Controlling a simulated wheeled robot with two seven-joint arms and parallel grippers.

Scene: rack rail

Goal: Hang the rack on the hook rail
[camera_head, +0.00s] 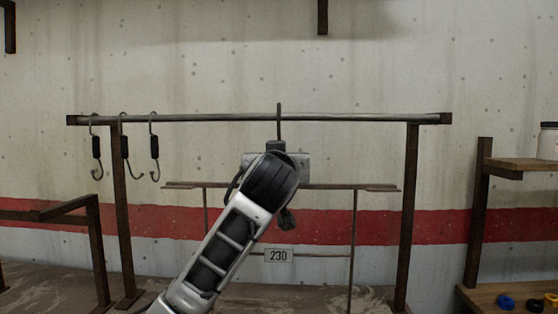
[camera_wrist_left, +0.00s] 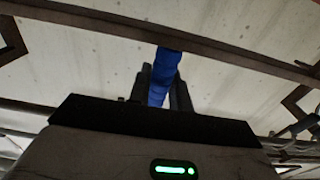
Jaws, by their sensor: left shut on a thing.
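The hook rail (camera_head: 350,118) is a grey horizontal bar on brown posts, and several dark S-shaped hooks (camera_head: 154,145) hang at its left end. The rack (camera_head: 353,225) is a thin brown frame with a top bar below the rail and a plate marked 230. My left gripper (camera_wrist_left: 162,84) is shut on a blue grip (camera_wrist_left: 165,62) that meets a brown bar in the left wrist view. In the head view my left wrist covers the middle of the rack and the grip. A dark upright piece (camera_head: 279,122) crosses the rail above my wrist; whether it touches the rail is unclear. My right gripper is out of view.
A brown shelf unit (camera_head: 480,210) stands at the right, with a white jar (camera_head: 548,141) on its upper shelf and small blue and yellow items below. A brown frame (camera_head: 60,210) stands at the left. A concrete wall with a red stripe lies behind.

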